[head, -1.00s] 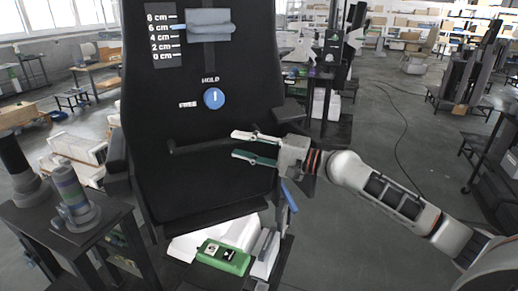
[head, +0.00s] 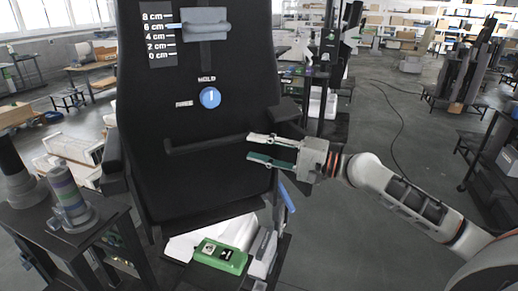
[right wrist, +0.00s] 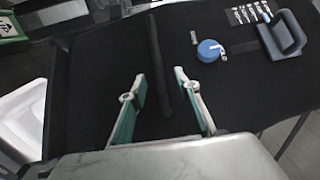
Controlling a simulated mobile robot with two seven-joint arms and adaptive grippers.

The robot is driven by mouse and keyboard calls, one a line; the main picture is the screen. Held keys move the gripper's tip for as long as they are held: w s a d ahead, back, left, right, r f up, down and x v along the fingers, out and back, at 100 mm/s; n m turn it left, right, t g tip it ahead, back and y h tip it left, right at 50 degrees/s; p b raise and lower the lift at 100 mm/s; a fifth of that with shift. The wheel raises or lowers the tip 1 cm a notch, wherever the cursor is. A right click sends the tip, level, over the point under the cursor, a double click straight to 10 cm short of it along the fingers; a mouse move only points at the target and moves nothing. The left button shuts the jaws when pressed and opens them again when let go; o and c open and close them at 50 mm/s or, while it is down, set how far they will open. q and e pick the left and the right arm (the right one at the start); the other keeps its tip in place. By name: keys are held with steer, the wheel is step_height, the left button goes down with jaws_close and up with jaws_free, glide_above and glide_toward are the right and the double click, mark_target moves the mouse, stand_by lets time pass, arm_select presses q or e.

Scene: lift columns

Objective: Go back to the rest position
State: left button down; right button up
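My right gripper (head: 272,150) is open and empty in front of the lower right part of a black upright panel (head: 215,120). It also shows in the right wrist view (right wrist: 160,84), its two fingers apart with part of a black bar (right wrist: 160,65) visible beyond and between them. In the head view this bar (head: 205,145) runs across the panel and its right end is near the fingertips. A blue knob (head: 210,97) with HOLD and FREE labels sits above the bar. A grey sliding handle (head: 205,24) is beside the centimetre scale (head: 159,35), with its pointer near 6 cm. My left gripper is not in view.
A green box with two switches (head: 220,254) lies below the panel. A dark side table (head: 60,225) with a banded cylinder (head: 68,195) stands at the left. Open floor lies to the right, with a cable and dark racks farther back.

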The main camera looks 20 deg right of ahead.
stand_by(0.4)
steer(key=s+a+f+n+g+h, duration=0.2)
steer(key=s+a+f+n+h, duration=0.3)
steer(key=f, duration=0.7)
steer(key=s+a+f+n+g+h, duration=0.1)
steer(key=s+a+f+n+g, duration=0.15)
steer(key=s+f+n, duration=0.8)
steer(key=s+d+f+g+h, duration=0.1)
steer(key=s+d+f+h, duration=0.3)
steer(key=s+d+h, duration=0.3)
steer(key=s+d+f+g+h, duration=0.1)
steer(key=s+d+f+h, duration=0.4)
steer(key=d, duration=0.5)
steer(key=w+a+f+m+t+y, duration=0.2)
steer(key=a+f+t+y, duration=0.2)
steer(key=a+f, duration=0.9)
steer(key=a+y, duration=0.3)
steer(key=shift+a+y, duration=0.2)
steer(key=shift+y, duration=0.1)
